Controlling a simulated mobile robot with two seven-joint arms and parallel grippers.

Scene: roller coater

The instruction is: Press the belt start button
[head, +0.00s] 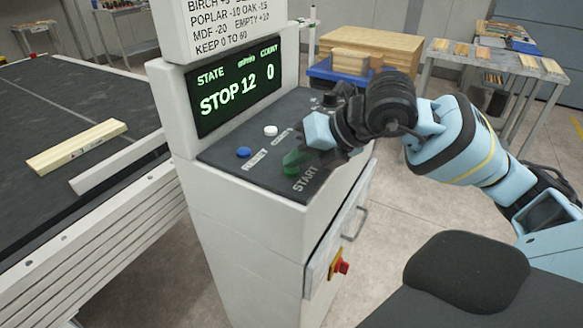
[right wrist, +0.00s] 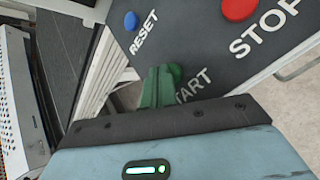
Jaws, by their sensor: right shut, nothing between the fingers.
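The control panel (head: 225,150) has a dark sloped top with labelled buttons. The green start button (right wrist: 175,73) shows in the right wrist view beside the START label, partly hidden behind my fingers. The display (head: 238,88) reads STOP, 12 and count 0. My left gripper is not in view.
A blue RESET button (head: 243,152) and a white button (head: 270,130) sit near the start button. A red STOP button (right wrist: 238,8) lies on the other side. A red knob (head: 342,267) is on the cabinet. A wooden board (head: 75,147) lies on the dark belt (head: 40,105).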

